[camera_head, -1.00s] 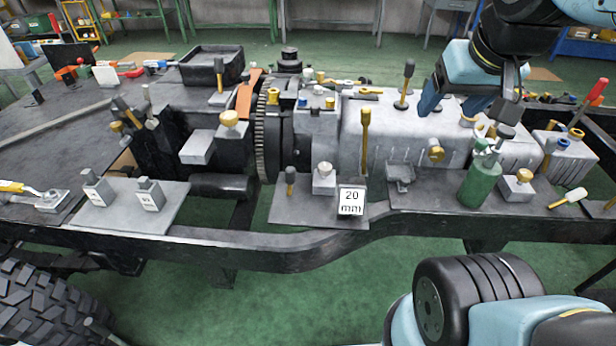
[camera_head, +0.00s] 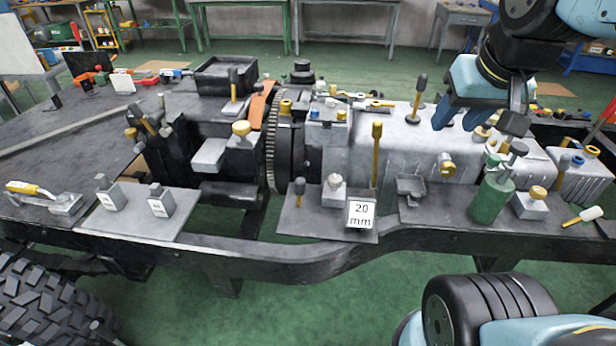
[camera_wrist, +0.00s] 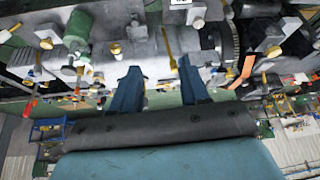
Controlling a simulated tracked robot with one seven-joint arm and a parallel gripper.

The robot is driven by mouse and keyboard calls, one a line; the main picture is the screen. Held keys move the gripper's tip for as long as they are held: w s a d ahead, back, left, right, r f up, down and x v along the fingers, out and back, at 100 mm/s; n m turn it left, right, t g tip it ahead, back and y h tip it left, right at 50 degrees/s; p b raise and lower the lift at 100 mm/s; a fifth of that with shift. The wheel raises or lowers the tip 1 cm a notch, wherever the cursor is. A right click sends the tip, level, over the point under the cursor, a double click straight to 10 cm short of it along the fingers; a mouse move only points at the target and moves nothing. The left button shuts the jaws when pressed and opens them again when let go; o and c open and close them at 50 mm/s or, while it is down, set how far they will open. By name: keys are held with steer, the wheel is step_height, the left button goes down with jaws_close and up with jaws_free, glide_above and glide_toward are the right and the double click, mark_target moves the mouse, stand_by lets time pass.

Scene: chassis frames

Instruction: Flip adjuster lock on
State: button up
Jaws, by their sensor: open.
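My gripper (camera_head: 458,118) hangs over the grey gearbox housing (camera_head: 405,135) at the right of the chassis, its blue fingers apart and empty. In the wrist view the two fingers (camera_wrist: 157,68) also stand apart with nothing between them. I cannot tell which part is the adjuster lock. Several small controls stand near: a tall yellow-capped lever (camera_head: 376,155), a dark-topped lever (camera_head: 416,98), a yellow knob on the housing's side (camera_head: 446,164) and a yellow-topped block (camera_head: 531,203). The fingers seem apart from them, though depth is unclear.
A green cylinder (camera_head: 491,199) stands on the right plate. A "20 mm" sign (camera_head: 361,214) stands on the middle plate. Two labelled blocks (camera_head: 110,193) are at the left. A black frame rail (camera_head: 290,251) runs along the front. Green floor (camera_head: 300,285) in front is partly open.

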steer(key=shift+n+g+y, duration=0.4)
steer(key=shift+g+y, duration=0.4)
steer(key=shift+g, duration=0.1)
steer(key=w+a+f, duration=0.1)
steer(key=w, duration=0.1)
steer(key=w+a+f, duration=0.1)
steer(key=w, duration=0.2)
steer(key=w+a+f, duration=0.1)
steer(key=w, duration=0.1)
steer(key=shift+w+a+f, duration=0.3)
steer(key=shift+a+f, duration=0.05)
jaws_close()
steer(key=w+a+f+g+y, duration=0.1)
steer(key=w+a+f, duration=0.4)
steer(key=f, duration=0.5)
steer(key=w+a+f+g+y, duration=0.2)
steer(key=w+a+f, duration=0.3)
steer(key=w+f, duration=0.5)
steer(key=shift+w+f+g, duration=0.2)
steer(key=shift+f+g, duration=0.2)
steer(key=shift+f, duration=0.2)
